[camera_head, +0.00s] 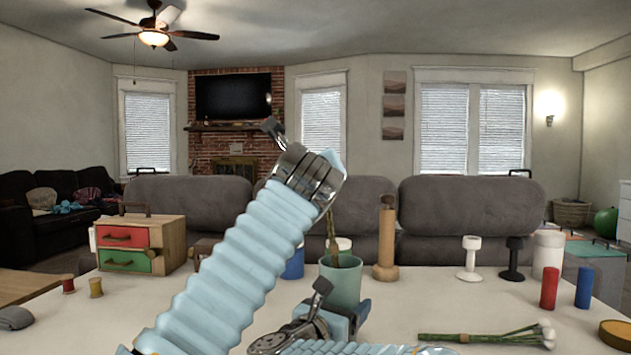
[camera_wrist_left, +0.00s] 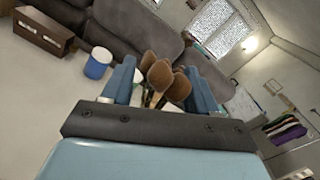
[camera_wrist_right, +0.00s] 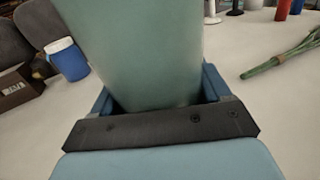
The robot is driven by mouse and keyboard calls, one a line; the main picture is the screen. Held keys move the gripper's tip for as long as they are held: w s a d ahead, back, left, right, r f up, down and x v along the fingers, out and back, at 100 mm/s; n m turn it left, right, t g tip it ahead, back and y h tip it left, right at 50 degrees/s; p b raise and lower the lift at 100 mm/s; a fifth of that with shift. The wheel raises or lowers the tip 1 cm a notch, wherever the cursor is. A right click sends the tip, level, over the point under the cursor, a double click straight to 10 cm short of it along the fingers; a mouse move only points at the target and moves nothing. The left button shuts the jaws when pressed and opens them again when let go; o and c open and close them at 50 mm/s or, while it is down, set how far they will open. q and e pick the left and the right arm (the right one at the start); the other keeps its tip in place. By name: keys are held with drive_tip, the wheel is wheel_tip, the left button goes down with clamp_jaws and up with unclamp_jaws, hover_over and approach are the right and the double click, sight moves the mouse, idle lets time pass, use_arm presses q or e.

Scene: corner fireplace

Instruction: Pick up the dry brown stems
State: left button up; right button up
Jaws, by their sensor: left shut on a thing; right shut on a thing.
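The dry brown stems (camera_head: 333,236) rise from a green cup (camera_head: 341,284) on the table in the head view. Their rounded brown heads (camera_wrist_left: 161,76) show in the left wrist view. My left gripper (camera_wrist_left: 160,84) is shut on the stems, which stand between its blue fingers. In the head view my left arm crosses the middle, and the upper part of the stems is hidden behind it. My right gripper (camera_head: 348,312) is low at the cup and shut on it; the cup (camera_wrist_right: 135,45) fills the space between its fingers in the right wrist view.
A wooden chest with red and green drawers (camera_head: 124,262) stands left. A blue canister (camera_head: 294,265) and brown wooden vase (camera_head: 386,245) flank the cup. A green flower bundle (camera_head: 470,337) lies right, near red (camera_head: 549,288) and blue (camera_head: 585,287) cylinders. The table between is clear.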

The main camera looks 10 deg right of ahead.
use_arm(q)
drive_tip(key=shift+r+p, duration=4.85)
drive_tip(key=shift+r, duration=0.1)
drive_tip(key=shift+c, duration=0.6)
use_arm(e)
wheel_tip(320, 180, up, 10)
drive_tip(key=shift+f, duration=0.1)
drive_tip(key=o, duration=1.1)
